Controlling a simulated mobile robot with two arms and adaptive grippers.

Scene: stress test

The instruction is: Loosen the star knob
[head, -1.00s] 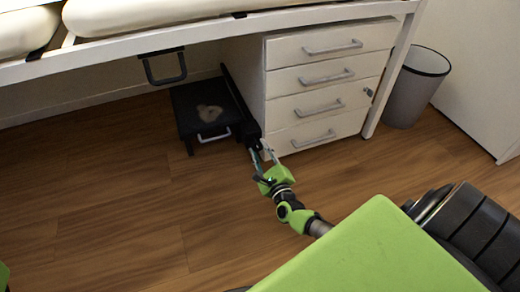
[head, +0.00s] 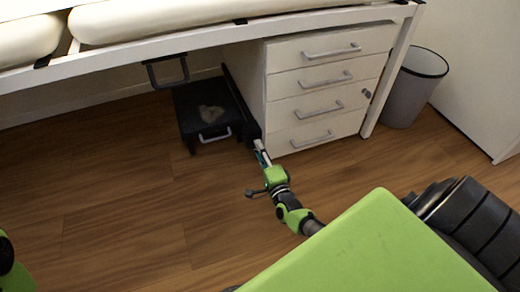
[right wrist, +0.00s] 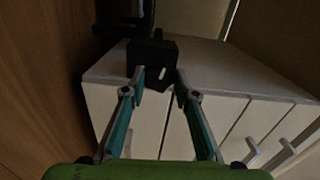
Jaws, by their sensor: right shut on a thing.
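My right gripper (head: 260,150) reaches down to the front end of a long black bar (head: 237,100) beside the drawer cabinet. In the right wrist view, its two fingers (right wrist: 158,84) are shut on a black block (right wrist: 152,58) with a small white mark, one fingertip on each side. No star shape can be made out; I cannot tell whether this block is the star knob or a part in front of it. A green and black part of my left arm shows at the lower left edge of the head view; its gripper is out of view.
The white drawer cabinet (head: 318,88) stands close right of the gripper. A low black step (head: 208,112) with a grey handle lies left of the bar. The white bed frame (head: 200,42) hangs overhead. A grey bin (head: 412,90) stands right. Wooden floor is clear at left.

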